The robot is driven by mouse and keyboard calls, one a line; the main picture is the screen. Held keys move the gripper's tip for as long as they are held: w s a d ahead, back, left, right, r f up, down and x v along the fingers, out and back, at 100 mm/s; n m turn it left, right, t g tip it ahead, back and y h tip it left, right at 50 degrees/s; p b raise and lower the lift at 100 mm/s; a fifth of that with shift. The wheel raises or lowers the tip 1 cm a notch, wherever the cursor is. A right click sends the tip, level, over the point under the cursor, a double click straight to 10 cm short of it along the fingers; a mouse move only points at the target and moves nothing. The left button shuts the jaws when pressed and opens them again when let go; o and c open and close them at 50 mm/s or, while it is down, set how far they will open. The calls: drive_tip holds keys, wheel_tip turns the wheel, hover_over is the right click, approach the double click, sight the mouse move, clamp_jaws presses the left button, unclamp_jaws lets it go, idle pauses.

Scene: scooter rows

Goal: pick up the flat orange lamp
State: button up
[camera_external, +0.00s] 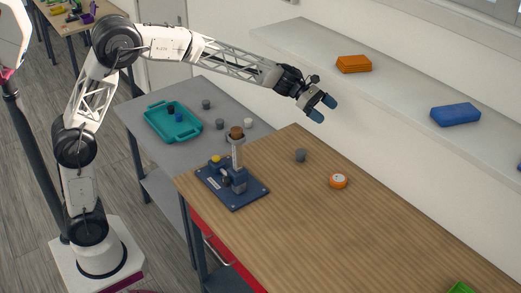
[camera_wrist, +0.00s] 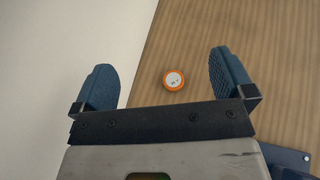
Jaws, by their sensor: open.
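The flat orange lamp (camera_external: 338,181) is a small round orange disc with a white top. It lies on the wooden table (camera_external: 400,235), towards the wall side. In the wrist view the lamp (camera_wrist: 174,80) shows between the two blue fingertips, nearer the right one. My gripper (camera_external: 323,108) is open and empty, high above the table and apart from the lamp. Its blue fingers are spread wide in the wrist view (camera_wrist: 165,83). Nothing hides the lamp.
A grey cylinder (camera_external: 300,155) stands left of the lamp. A blue fixture (camera_external: 232,185) sits at the table's left end. A teal tray (camera_external: 172,122) is on the grey table. A wall shelf (camera_external: 400,90) holds orange and blue items. The wood right of the lamp is mostly clear.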

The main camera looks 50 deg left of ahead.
approach(336, 177)
drive_tip(key=x, duration=0.2)
drive_tip(key=shift+w+d+f, duration=0.2)
drive_tip(key=shift+w, duration=0.05)
drive_tip(key=shift+x, duration=1.25)
drive_tip(key=shift+d, duration=0.15)
drive_tip(key=shift+x, duration=2.5)
